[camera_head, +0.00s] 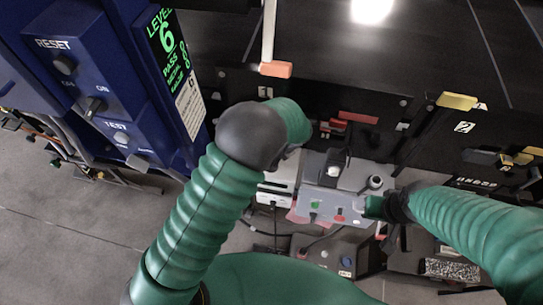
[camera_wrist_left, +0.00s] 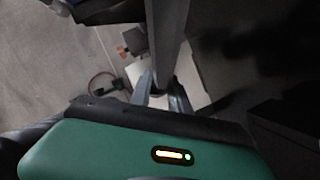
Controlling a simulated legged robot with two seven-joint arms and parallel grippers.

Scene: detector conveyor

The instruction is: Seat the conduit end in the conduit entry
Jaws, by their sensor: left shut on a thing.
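My left gripper (camera_wrist_left: 162,92) shows in the left wrist view with its two dark fingers close together. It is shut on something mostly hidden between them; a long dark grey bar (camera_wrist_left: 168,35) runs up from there. In the head view my left wrist hides most of this gripper, left of a grey box (camera_head: 327,203) with small coloured buttons. My right gripper (camera_head: 388,207) is at the box's right side, beside a round grey fitting (camera_head: 375,183). Its fingers are too small and dark to tell open from shut. I cannot clearly make out the conduit end or the conduit entry.
A blue control cabinet (camera_head: 88,75) with RESET and TEST knobs stands at the left. A dark conveyor panel (camera_head: 225,95) with yellow and red handles runs behind the box. Cables and boxes crowd the space below. Grey floor (camera_head: 75,235) is open at the lower left.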

